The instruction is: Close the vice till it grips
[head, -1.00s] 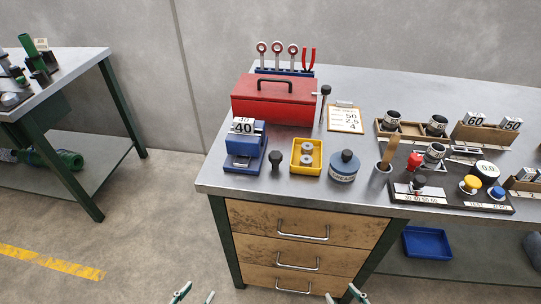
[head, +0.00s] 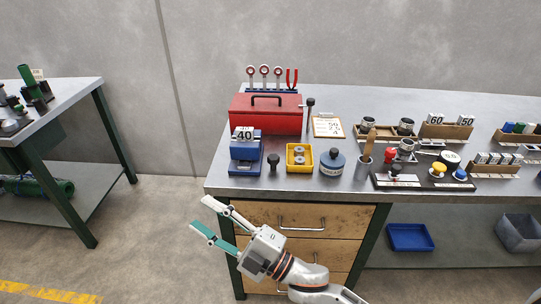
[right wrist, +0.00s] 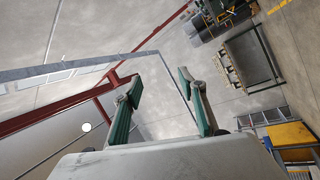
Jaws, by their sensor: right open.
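The blue vice (head: 244,168) stands near the left front corner of the workbench, with a pale block marked 40 (head: 243,134) at its top. Whether its jaws touch the block is too small to tell. A black-knobbed piece (head: 272,162) stands just right of the vice; I cannot tell if it is joined to it. My right gripper (head: 200,213) is open and empty, in front of the bench's left edge and lower in the picture than the vice. In the right wrist view its two green-padded fingers (right wrist: 155,92) are apart with nothing between them. My left gripper is out of view.
A yellow tray (head: 290,168) and a blue round tin (head: 332,169) stand right of the vice. A red toolbox (head: 235,115) is behind it. The bench (head: 228,189) has drawers with handles below. Open floor lies left of it.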

